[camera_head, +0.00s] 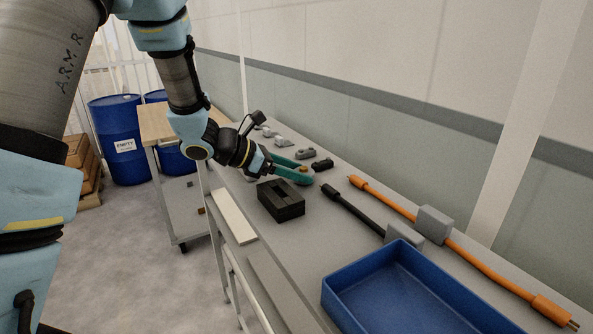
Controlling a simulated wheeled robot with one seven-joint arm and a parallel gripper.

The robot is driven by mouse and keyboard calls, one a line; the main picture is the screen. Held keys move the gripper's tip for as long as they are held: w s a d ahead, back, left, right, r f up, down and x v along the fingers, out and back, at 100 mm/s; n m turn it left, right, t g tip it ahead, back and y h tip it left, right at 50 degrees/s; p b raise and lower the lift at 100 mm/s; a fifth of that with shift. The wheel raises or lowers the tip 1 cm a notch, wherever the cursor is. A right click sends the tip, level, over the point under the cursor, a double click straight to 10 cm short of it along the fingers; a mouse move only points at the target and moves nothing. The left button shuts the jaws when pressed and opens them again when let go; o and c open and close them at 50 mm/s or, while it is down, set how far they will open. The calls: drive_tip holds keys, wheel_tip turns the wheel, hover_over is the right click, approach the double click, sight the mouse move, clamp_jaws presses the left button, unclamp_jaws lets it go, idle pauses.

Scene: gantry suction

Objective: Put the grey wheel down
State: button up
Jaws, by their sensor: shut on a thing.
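My gripper (304,176) is over the grey bench, left of the picture's middle, with its green fingers pointing right. It is shut on the grey wheel (303,169), a small grey piece that shows only slightly between the fingertips. The fingers hide most of the wheel. The gripper is low, just behind and above a dark block (281,202) with a slot in its top. I cannot tell whether the wheel touches the bench.
Several small grey parts (283,141) and a dark part (322,164) lie behind the gripper. A black rod (352,208) and an orange cable (390,202) lie to the right. A blue tray (345,277) stands in front. Bare bench (310,235) lies between block and tray.

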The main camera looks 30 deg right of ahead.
drive_tip(key=shift+f, duration=0.15)
drive_tip(key=o, duration=1.4)
drive_tip(key=shift+r, duration=0.3)
drive_tip(key=b+v, duration=0.2)
drive_tip(key=v, duration=1)
drive_tip(key=shift+f, duration=0.1)
